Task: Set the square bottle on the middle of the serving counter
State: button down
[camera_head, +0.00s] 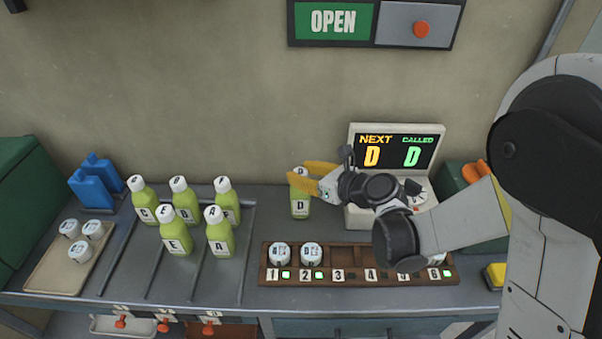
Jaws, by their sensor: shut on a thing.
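My gripper (304,178) has yellow fingers, shut around the upper part of a green bottle (300,208) with a "D" label. The bottle is upright, left of the display machine and behind the numbered rack. Its base is at or just above the grey counter (345,301); I cannot tell whether it touches. The fingers partly hide its cap. From this view I cannot be sure that its body is square.
Several green bottles with white caps (220,238) stand left on a railed area. A brown numbered rack (342,278) with white lids lies in front. The display machine (397,150) stands behind my arm. Blue containers (92,192) and a lid tray (55,280) are far left.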

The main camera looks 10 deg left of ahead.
jog(key=c, duration=1.1)
grip_release()
jog(key=shift+f, duration=0.15)
jog(key=shift+r, duration=0.2)
jog(key=p+v, duration=0.3)
jog(key=v, duration=0.9)
jog(key=shift+r+p, duration=0.15)
jog(key=shift+p, duration=0.15)
